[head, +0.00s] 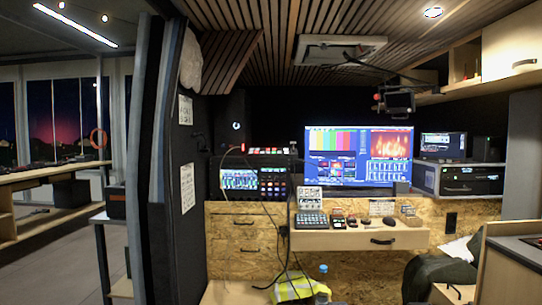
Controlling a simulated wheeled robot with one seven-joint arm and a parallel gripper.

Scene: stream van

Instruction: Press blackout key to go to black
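I cannot single out the blackout key; the buttons are too small to read from here. A small dark keypad (311,220) with rows of keys lies on the pale desk (346,239) below the big monitor. A panel with red and white lit buttons (268,151) sits higher up to the left, above the rack units. The big monitor (358,157) shows colour bars, a fiery picture and several small tiles. None of its tiles can be read surely as black output. My gripper is not in view.
A dark partition (170,150) stands at left, with a side table (107,218) beside it. A cable hangs before the desk. A bottle (323,275) and yellow vest (298,288) are below it. A dark padded seat or bag (437,272) is at lower right.

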